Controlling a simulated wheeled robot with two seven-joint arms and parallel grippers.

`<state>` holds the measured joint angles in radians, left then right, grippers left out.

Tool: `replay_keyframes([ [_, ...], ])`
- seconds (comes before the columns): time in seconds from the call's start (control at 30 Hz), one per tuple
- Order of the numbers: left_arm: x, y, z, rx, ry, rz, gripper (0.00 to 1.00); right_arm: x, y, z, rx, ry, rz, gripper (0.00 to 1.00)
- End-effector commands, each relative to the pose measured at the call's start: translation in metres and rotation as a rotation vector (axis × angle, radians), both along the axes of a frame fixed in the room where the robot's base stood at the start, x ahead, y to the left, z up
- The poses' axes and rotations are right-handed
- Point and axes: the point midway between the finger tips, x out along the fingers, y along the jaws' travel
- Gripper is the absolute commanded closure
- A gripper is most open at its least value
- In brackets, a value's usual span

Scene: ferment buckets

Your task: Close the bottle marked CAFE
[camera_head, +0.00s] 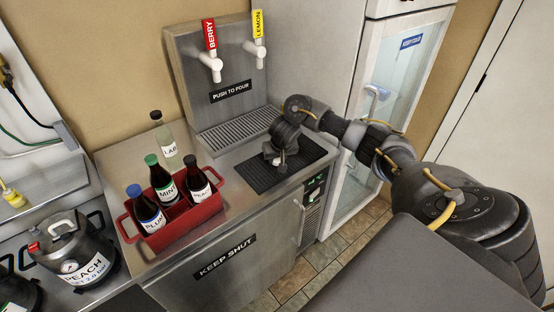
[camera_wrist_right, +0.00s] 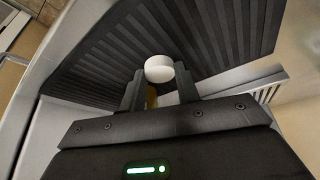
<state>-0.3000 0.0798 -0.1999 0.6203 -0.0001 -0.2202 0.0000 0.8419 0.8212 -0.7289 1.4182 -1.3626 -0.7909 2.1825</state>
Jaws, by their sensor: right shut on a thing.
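My right gripper (camera_head: 279,158) is low over the black ribbed mat (camera_head: 262,180) on the steel counter. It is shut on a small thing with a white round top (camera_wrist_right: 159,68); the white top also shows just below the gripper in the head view. A tan part shows between the fingers (camera_wrist_right: 158,90) in the right wrist view. I cannot tell whether the held thing is a loose cap or part of a bottle. No label reading CAFE is legible in either view. My left gripper is not in view.
A red crate (camera_head: 190,232) holds dark bottles, labelled PLUM (camera_head: 147,212) and MINT (camera_head: 160,180) among them. A clear bottle (camera_head: 163,138) stands behind it. A drip tray (camera_head: 233,130) under two taps lies behind the mat. A PEACH keg (camera_head: 80,255) stands left.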

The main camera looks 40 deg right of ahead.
Motion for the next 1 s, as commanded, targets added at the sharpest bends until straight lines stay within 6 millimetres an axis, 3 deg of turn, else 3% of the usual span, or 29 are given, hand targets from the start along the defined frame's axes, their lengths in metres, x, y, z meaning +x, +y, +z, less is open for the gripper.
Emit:
replay_keyframes([
  [0.17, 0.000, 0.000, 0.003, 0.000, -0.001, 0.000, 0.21, 0.001, 0.000, 0.014, 0.001, -0.004, 0.000, 0.89],
  [0.3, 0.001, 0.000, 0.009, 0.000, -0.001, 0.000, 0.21, 0.001, 0.000, 0.037, 0.000, -0.004, 0.002, 0.89],
  [0.5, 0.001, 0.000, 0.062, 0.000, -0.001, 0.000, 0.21, -0.032, 0.015, 0.088, -0.005, -0.002, 0.007, 0.89],
  [0.6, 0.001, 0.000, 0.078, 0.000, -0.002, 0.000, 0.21, -0.051, 0.025, 0.106, -0.004, -0.001, 0.007, 0.89],
  [0.8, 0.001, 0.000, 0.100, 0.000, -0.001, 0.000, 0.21, -0.091, 0.046, 0.120, -0.001, 0.000, 0.007, 0.89],
  [1.0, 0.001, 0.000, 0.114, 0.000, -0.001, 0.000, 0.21, -0.115, 0.059, 0.128, -0.001, 0.000, 0.003, 0.89],
])
